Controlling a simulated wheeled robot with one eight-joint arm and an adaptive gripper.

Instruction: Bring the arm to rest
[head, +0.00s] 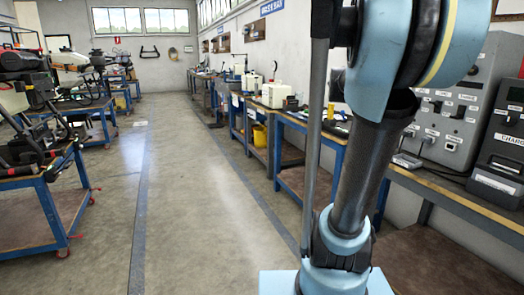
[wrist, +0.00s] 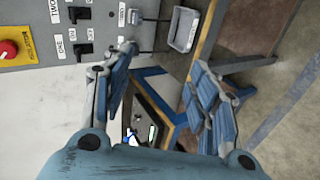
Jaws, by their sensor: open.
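My arm stands in the right part of the head view, with its light blue joints and dark link in front of the right-hand workbench. My gripper is outside the head view. In the wrist view my gripper (wrist: 163,85) is open, its two blue-padded fingers spread wide with nothing held between them. Past the fingers are the bench and a grey control panel (wrist: 95,25) on the wall side.
A workbench (head: 455,195) with a grey switch panel (head: 455,115) runs along the right wall. Blue carts (head: 50,215) carrying drones stand on the left. The concrete aisle (head: 190,210) between is clear. A red emergency button (wrist: 8,48) shows in the wrist view.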

